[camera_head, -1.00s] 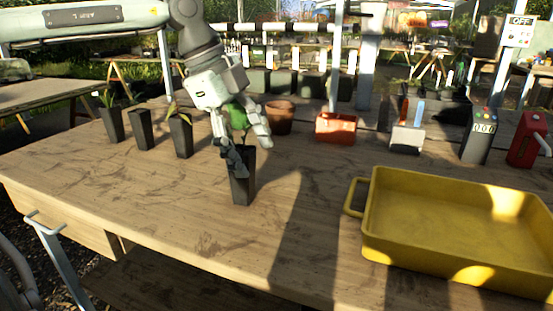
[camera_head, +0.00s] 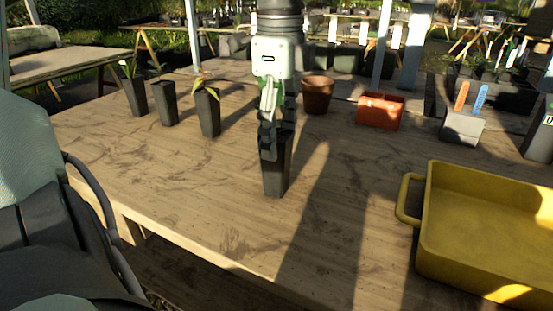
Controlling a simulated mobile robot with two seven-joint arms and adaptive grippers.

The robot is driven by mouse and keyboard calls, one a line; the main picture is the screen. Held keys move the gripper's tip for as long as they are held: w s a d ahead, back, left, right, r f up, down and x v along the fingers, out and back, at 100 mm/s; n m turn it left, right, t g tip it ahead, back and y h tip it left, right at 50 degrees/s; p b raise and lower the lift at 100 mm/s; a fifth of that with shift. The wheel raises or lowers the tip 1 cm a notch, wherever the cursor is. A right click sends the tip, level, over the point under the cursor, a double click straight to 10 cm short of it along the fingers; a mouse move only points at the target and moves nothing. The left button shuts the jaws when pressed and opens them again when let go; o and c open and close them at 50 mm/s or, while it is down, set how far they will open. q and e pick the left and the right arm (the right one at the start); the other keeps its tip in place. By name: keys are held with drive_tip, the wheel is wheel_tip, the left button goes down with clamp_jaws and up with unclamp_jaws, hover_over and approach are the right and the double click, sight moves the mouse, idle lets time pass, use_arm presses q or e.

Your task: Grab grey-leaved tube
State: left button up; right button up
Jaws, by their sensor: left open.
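A dark square tube pot (camera_head: 276,172) stands upright on the wooden bench near the middle of the head view. My left gripper (camera_head: 268,145) points down from above at its top, open, seen nearly edge-on, with a finger in front of the pot's upper part. I cannot tell whether it touches the pot. The plant in this pot is mostly hidden behind the gripper, so I cannot confirm its leaf colour. Three more dark tubes stand to the left: a left one (camera_head: 136,97), a middle one (camera_head: 168,104) and a right one (camera_head: 209,115) with yellow-green and reddish leaves. My right gripper is out of view.
A yellow tray (camera_head: 411,203) lies at the right. Behind are a terracotta pot (camera_head: 317,95), an orange-red box (camera_head: 380,112) and a grey holder (camera_head: 461,128) with orange and blue handles. The bench (camera_head: 180,180) is bare in front of the tubes.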

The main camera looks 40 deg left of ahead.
sight(276, 163)
use_arm(q)
drive_tip(key=f, duration=0.6)
drive_tip(key=shift+a+f+p, duration=0.15)
drive_tip(key=shift+a+p, duration=0.15)
drive_tip(key=shift+a, duration=0.1)
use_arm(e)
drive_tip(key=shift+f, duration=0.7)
use_arm(q)
drive_tip(key=shift+c, duration=0.2)
drive_tip(key=c, duration=1.4)
drive_tip(key=shift+o, duration=0.2)
